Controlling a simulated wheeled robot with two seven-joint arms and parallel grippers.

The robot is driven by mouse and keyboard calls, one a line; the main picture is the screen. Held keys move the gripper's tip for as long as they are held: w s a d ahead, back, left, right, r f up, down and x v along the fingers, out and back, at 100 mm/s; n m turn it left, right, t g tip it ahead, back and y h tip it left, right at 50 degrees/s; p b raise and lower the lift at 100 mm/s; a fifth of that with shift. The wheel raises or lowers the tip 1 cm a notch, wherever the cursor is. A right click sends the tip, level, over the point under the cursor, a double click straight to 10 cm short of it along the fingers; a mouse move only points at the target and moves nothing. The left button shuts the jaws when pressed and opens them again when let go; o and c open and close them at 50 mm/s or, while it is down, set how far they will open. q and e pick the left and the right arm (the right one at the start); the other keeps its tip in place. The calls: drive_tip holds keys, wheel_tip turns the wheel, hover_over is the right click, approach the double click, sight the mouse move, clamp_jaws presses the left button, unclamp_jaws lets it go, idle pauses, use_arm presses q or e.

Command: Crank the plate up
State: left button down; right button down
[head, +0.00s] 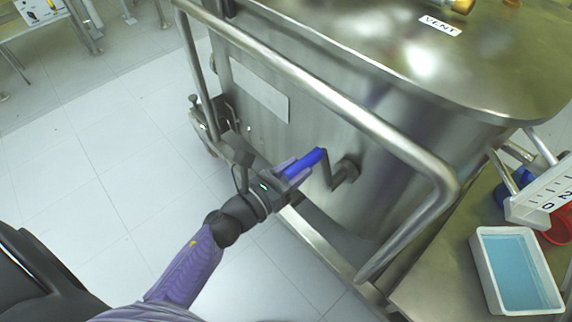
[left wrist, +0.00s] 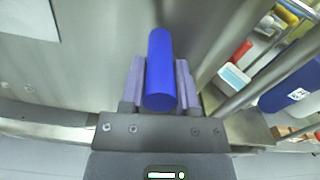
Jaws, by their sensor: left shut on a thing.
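A crank with a blue handle (head: 305,163) sticks out from the side of a steel vessel (head: 300,130). Its metal arm joins a round hub (head: 345,172) on the vessel wall. My left gripper (head: 296,169) is shut on the blue handle. In the left wrist view the blue handle (left wrist: 160,75) lies between the two fingers of the gripper (left wrist: 160,85) and points away from the palm. The plate is not clearly identifiable in these views. My right gripper is not in view.
A steel tube rail (head: 330,95) runs around the vessel, above and right of my left gripper. At the right, a bench (head: 436,285) holds a white tray of blue liquid (head: 478,262). White floor tiles (head: 110,130) lie clear at left.

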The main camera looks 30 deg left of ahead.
use_arm(q)
drive_tip(key=shift+s+d+r+m+b, duration=0.1)
drive_tip(key=shift+s+d+m+b, duration=0.15)
drive_tip(key=shift+d+m, duration=0.55)
drive_tip(key=shift+s+d+r+m+b, duration=0.15)
drive_tip(key=shift+s+d+m, duration=0.2)
drive_tip(key=shift+d+m, duration=0.45)
drive_tip(key=shift+f, duration=0.15)
drive_tip(key=shift+c, duration=1.8)
unclamp_jaws()
drive_tip(key=shift+a, duration=0.1)
drive_tip(key=v, duration=1)
